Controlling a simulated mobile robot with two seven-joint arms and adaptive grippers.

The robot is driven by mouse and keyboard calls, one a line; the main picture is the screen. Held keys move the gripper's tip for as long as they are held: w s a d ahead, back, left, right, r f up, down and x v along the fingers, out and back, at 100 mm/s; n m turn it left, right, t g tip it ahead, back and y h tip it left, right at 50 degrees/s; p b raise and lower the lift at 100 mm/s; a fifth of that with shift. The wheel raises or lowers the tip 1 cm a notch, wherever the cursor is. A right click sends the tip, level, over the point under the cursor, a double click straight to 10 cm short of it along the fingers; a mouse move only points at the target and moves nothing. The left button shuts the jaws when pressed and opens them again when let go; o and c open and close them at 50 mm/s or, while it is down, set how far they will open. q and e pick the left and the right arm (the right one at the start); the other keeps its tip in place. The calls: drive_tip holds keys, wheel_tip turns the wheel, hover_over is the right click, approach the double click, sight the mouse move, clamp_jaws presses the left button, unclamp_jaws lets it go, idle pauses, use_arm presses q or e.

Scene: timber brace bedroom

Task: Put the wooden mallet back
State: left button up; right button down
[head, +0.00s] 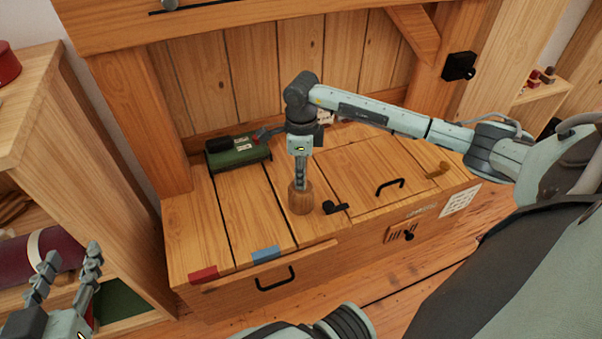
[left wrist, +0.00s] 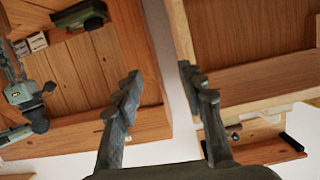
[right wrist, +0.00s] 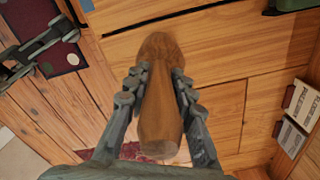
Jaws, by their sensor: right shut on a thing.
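The wooden mallet (head: 301,199) is a brown rounded wooden piece over the planked top of a wooden chest bench (head: 240,205) in the head view. My right gripper (head: 301,183) points down and is shut on it from above. In the right wrist view the mallet (right wrist: 160,105) lies lengthwise between both fingers of my right gripper (right wrist: 160,75). Whether its lower end touches the lid I cannot tell. My left gripper (head: 70,262) is open and empty at the lower left, in front of the shelf unit. The left wrist view also shows its fingers (left wrist: 160,76) apart with nothing between.
A green case (head: 238,152) sits at the back left of the bench top. Red (head: 203,274) and blue (head: 265,254) tags mark the front edge. Black handles (head: 390,186) and a dark catch (head: 335,207) stick up on the right. A wooden shelf unit (head: 95,160) stands left.

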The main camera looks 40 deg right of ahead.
drive_tip(key=c, duration=1.3)
unclamp_jaws()
use_arm(q)
drive_tip(key=shift+d+r, duration=0.1)
drive_tip(key=shift+r, duration=0.2)
drive_tip(key=shift+f, duration=0.1)
